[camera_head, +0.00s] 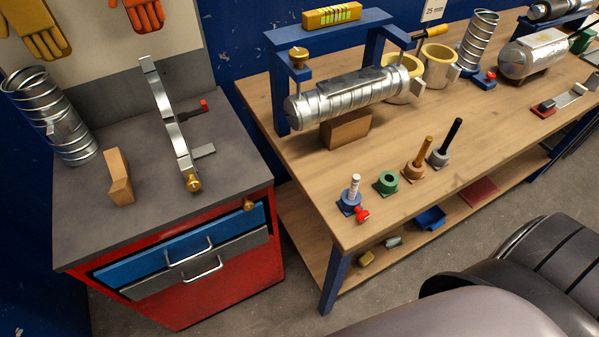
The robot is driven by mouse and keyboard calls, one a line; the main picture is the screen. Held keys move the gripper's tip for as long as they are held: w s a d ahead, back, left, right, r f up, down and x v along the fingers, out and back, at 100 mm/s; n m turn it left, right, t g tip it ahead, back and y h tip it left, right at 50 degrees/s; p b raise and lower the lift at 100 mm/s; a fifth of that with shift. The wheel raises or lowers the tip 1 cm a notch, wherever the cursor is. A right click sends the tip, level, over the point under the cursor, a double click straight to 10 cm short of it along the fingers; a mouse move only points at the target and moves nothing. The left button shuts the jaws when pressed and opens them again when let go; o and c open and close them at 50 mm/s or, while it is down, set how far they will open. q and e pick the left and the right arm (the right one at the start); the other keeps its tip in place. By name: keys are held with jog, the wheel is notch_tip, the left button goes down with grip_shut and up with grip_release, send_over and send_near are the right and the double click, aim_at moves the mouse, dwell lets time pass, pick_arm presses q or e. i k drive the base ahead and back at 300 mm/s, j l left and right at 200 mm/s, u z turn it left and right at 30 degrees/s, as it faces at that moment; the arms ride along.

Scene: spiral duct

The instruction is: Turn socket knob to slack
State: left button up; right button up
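A blue socket (349,203) stands at the front left corner of the wooden bench, with a pale upright pin (354,187) in it. A red knob (361,213) sits at the front right side of this socket, close to the bench edge. Another red knob (490,76) is on the blue base under an upright spiral duct (478,42) farther back. I cannot tell which of the two the task means, nor read whether either is tight or slack. Neither of my grippers is in view.
Green (388,182), brown (414,170) and grey (440,157) sockets stand in a row behind the blue one. A spiral duct (350,95) lies under a blue frame (328,32). A red cabinet (226,300) stands left, across a gap.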

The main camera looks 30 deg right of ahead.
aim_at(362, 215)
jog(key=l+u, duration=0.35)
jog(key=k+l+u, duration=0.1)
jog(key=l+u, duration=0.25)
jog(key=l, duration=0.15)
jog(key=k+l+u, duration=0.1)
jog(key=l+u, duration=0.25)
jog(key=k+l+u, duration=0.2)
jog(key=l+u, duration=0.15)
jog(key=k+l+u, duration=0.2)
jog(key=l+u, duration=0.15)
jog(key=l, duration=0.1)
